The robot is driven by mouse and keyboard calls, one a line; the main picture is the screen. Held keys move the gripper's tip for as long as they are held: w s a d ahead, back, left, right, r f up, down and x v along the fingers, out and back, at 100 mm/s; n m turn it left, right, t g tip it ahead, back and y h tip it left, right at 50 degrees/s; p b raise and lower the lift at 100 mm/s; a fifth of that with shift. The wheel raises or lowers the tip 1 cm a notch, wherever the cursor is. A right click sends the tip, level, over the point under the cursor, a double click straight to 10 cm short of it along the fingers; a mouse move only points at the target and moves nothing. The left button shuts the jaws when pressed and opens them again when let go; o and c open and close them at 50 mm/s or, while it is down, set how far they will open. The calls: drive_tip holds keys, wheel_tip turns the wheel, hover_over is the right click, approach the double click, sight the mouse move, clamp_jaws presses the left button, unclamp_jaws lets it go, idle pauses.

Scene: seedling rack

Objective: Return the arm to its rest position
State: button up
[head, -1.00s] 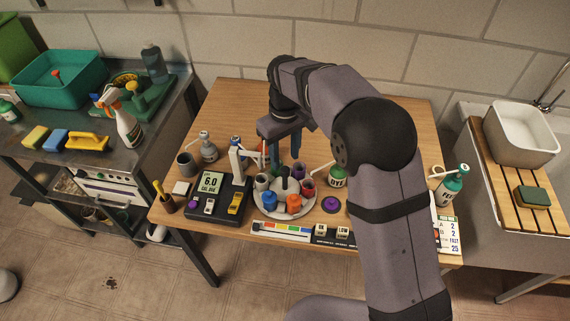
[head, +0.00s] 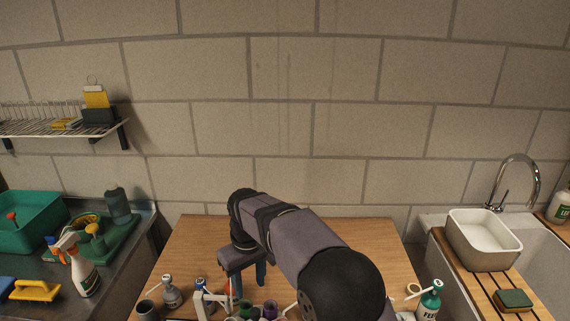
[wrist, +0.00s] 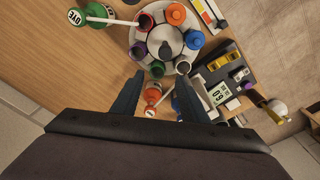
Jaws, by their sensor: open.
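My gripper (head: 248,277) hangs over the wooden table (head: 190,246), behind the cluster of small cups, with its fingers pointing down. In the wrist view my gripper (wrist: 159,82) has its two dark fingers spread apart, with nothing held between them. A bottle with an orange-red body (wrist: 152,95) shows in the gap, below the fingers; it does not appear gripped. Beyond the fingertips is a round pale carousel (wrist: 164,39) ringed with several coloured cups. The arm covers part of the table in the head view.
A white spray bottle (head: 84,276) stands on the left bench. A green bottle (head: 429,300) stands at the table's right. A white basin (head: 482,240) sits by the sink. A wire shelf (head: 55,127) is on the left wall. The table's back area is clear.

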drive_tip(key=s+d+f, duration=0.3)
drive_tip(key=s, duration=0.1)
drive_tip(key=s+d+f+m+g, duration=0.1)
drive_tip(key=s+d+f, duration=0.1)
drive_tip(key=s+f, duration=0.2)
drive_tip(key=s+d+f+m, duration=0.1)
drive_tip(key=s+d+f, duration=0.2)
drive_tip(key=s, duration=0.2)
drive_tip(key=shift+d+f+g+h, duration=0.15)
drive_tip(key=shift+d+g+h, duration=0.15)
drive_tip(key=shift+d+h, duration=0.1)
drive_tip(key=s+d+r+m+g, duration=0.1)
drive_tip(key=s+d+r+m, duration=0.15)
drive_tip(key=s+d, duration=1)
drive_tip(key=d+r+m, duration=0.1)
drive_tip(key=w+d+m+t, duration=0.1)
drive_tip(key=w+d+r+m, duration=0.1)
drive_tip(key=d, duration=0.1)
drive_tip(key=shift+w+r+t, duration=0.1)
drive_tip(key=shift+r+t, duration=0.25)
drive_tip(key=shift+t, duration=0.05)
